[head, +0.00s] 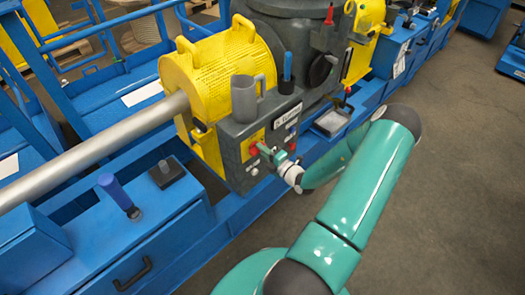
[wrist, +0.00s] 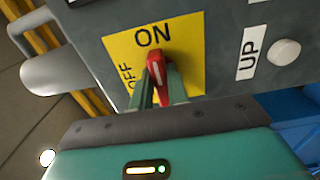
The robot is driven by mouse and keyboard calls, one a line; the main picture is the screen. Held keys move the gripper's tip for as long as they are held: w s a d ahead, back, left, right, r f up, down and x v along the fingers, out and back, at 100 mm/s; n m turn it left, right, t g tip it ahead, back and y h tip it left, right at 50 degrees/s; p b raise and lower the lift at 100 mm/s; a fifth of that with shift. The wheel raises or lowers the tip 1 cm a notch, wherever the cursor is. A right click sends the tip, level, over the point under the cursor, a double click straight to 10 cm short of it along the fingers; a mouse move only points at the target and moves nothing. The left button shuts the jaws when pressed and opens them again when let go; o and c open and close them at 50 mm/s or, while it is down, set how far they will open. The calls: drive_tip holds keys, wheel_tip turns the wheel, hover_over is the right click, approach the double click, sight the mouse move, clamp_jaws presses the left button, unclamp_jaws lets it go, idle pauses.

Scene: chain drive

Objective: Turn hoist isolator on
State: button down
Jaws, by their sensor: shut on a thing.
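The hoist isolator is a red knob (wrist: 156,72) with a white stripe, on a yellow plate (wrist: 190,55) marked ON at the top and OFF at the left. In the wrist view the knob stands close to upright, in line with the ON mark. My gripper (wrist: 160,84) is shut on the knob, one green finger on each side, which hide part of its sides. In the head view my gripper (head: 264,151) reaches the yellow plate (head: 245,153) on the front of the grey control box (head: 230,132); the knob's angle is too small to read there.
An UP label (wrist: 251,52) and a white button (wrist: 284,52) lie to the right of the plate. A grey cup (head: 244,98) and a blue-handled tool (head: 287,75) stand on the box. A yellow guard (head: 215,70) is behind it. Open floor (head: 450,170) lies to the right.

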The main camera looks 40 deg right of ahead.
drive_tip(key=shift+s, duration=0.1)
idle(0.3)
drive_tip(key=c, duration=1.4)
unclamp_jaws()
drive_tip(key=shift+o, duration=0.2)
drive_tip(key=shift+s, duration=0.1)
drive_tip(key=s, duration=1.3)
drive_tip(key=shift+s+d, duration=0.15)
drive_tip(key=shift+s, duration=0.15)
drive_tip(key=shift+w, duration=0.1)
